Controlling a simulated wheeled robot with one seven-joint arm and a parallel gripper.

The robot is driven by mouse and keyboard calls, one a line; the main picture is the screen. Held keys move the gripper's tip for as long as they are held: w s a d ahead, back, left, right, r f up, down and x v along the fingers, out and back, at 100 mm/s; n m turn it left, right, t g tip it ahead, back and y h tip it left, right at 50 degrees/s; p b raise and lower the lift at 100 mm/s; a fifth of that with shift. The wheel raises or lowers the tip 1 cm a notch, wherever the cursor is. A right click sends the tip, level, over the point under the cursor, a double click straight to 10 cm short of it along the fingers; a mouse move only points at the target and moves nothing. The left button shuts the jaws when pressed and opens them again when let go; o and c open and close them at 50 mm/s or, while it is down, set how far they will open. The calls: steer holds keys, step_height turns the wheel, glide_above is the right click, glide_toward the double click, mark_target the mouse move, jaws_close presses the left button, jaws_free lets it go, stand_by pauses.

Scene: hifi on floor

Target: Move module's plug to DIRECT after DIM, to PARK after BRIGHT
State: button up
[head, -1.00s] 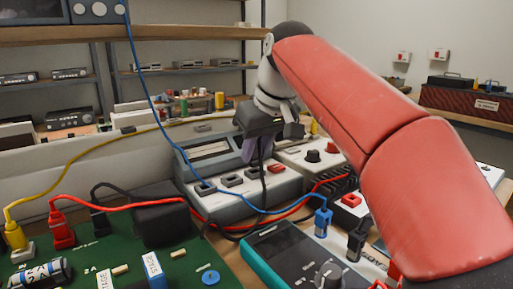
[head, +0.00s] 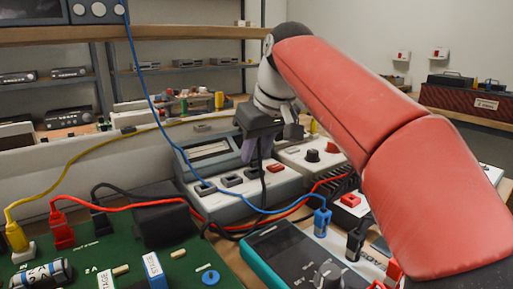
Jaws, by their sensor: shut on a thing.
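My gripper (head: 254,149) is low over the grey instrument (head: 235,197), which has a slanted display and a row of dark sockets or keys on its front. The fingers are closed, and a black lead (head: 264,186) hangs from between them. The plug at its end is mostly hidden by the fingers, and I cannot tell if it touches the instrument. The labels on the instrument are too small to read, so DIRECT and PARK cannot be told apart. No lamp reading DIM or BRIGHT can be made out.
A green circuit board (head: 182,268) with yellow, red and black plugs lies at front left. A teal-edged meter (head: 285,255) with a knob lies at front centre. Blue and red leads cross in front of the instrument.

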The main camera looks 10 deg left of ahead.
steer(key=shift+f+b, duration=0.6)
steer(key=shift+f, duration=0.35)
stand_by(0.6)
stand_by(0.4)
steer(key=o, duration=1.1)
steer(key=shift+c, duration=0.2)
steer(key=w+a+r+p+v, duration=0.1)
steer(key=p+v, duration=0.3)
steer(key=v, duration=0.8)
steer(key=shift+a, duration=0.2)
steer(key=shift+d, duration=0.1)
